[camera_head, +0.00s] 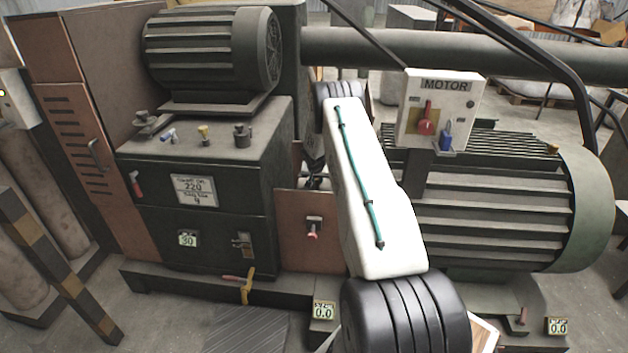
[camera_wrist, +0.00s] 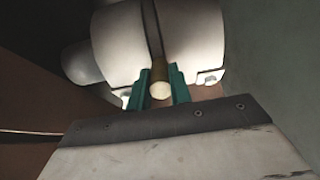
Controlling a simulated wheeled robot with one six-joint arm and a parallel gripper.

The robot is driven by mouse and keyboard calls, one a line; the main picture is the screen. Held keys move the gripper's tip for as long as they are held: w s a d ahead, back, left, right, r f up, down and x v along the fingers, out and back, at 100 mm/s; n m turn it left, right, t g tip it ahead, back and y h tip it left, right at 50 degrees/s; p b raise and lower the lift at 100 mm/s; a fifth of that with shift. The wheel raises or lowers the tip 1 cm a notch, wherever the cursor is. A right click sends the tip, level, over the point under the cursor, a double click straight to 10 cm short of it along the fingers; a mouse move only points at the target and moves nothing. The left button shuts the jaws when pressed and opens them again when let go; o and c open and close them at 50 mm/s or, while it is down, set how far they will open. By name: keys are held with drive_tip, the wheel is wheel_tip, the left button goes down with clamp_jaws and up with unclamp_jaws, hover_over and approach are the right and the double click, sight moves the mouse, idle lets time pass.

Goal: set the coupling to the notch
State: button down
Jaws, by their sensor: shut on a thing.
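In the wrist view, a pale grey rounded body that looks like the coupling (camera_wrist: 115,45) fills the upper middle, with a dark groove running down its centre. A brass-coloured rod (camera_wrist: 159,90) with a pale round end stands out from it toward the camera, in line with the groove. My gripper (camera_wrist: 160,84) has its two teal fingers shut on this rod, one on each side. I cannot tell a notch mark apart. In the head view, my white arm reaches away into the machine, and it hides the gripper and coupling.
A control box labelled MOTOR (camera_head: 441,108) with a red lever stands right of my arm. A yellow handle (camera_head: 248,287) sticks out low in front.

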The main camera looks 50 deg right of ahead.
drive_tip(key=c, duration=1.3)
unclamp_jaws()
drive_tip(key=shift+s+d, duration=0.1)
drive_tip(key=shift+s, duration=0.1)
drive_tip(key=shift+o, duration=0.2)
drive_tip(key=shift+w, duration=0.1)
drive_tip(key=shift+a+r, duration=0.3)
drive_tip(key=shift+r, duration=0.1)
drive_tip(key=v, duration=0.7)
drive_tip(key=shift+f, duration=0.1)
